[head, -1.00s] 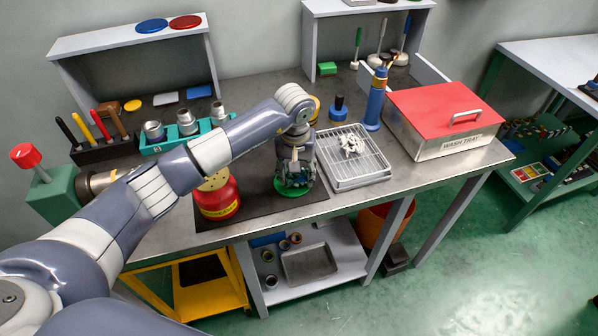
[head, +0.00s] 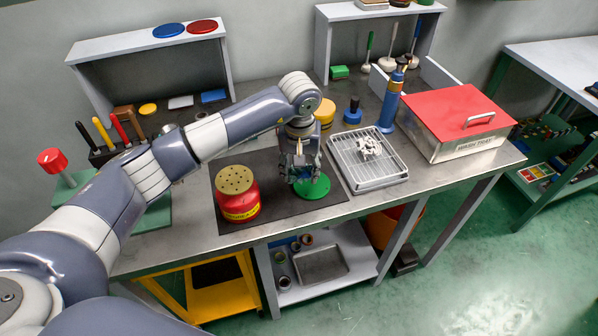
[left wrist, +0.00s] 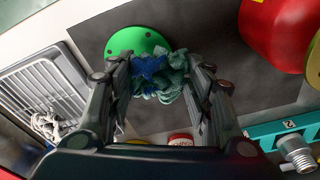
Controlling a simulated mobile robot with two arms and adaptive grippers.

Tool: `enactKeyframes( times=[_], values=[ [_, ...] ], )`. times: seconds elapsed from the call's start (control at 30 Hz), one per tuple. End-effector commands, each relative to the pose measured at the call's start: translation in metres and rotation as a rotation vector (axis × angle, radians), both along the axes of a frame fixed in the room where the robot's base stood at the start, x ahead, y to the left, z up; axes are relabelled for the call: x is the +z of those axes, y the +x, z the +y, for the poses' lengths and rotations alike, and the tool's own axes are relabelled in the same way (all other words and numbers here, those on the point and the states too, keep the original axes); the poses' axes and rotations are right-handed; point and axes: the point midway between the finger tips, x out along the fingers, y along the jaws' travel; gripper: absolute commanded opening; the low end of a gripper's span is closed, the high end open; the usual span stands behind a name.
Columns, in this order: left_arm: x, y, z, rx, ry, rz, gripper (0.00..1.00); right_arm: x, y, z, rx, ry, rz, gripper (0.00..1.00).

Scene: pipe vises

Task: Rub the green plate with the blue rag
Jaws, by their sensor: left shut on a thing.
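The green plate (head: 318,188) is a flat round disc lying on a dark mat near the table's front edge. It also shows in the left wrist view (left wrist: 138,39), with small dark holes near its rim. My left gripper (head: 302,176) is above the plate's left part and covers some of it. In the left wrist view, its fingers (left wrist: 157,78) are shut on a crumpled blue and teal rag (left wrist: 172,75). The rag overlaps the plate's near edge there; I cannot tell whether it touches. My right gripper is in neither view.
A red can (head: 238,195) stands left of the plate on the mat (head: 272,211). A wire rack on a tray (head: 383,176) is close on the right, with a blue bottle (head: 390,103) and a red-lidded wash tray (head: 455,112) beyond. My left arm crosses the table's left side.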

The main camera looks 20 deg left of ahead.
Motion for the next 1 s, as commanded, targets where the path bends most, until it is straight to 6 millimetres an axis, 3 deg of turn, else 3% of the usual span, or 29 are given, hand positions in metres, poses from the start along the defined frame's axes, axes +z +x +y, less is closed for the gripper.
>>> enactKeyframes(
  times=[0.4, 1.0],
  values=[
    [0.034, -0.003, -0.003, 0.011, 0.0, 0.0, 0.25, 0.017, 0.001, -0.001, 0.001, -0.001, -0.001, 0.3],
    [0.035, -0.003, -0.003, 0.012, 0.001, 0.0, 0.25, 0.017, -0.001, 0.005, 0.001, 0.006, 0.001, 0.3]
  ],
)
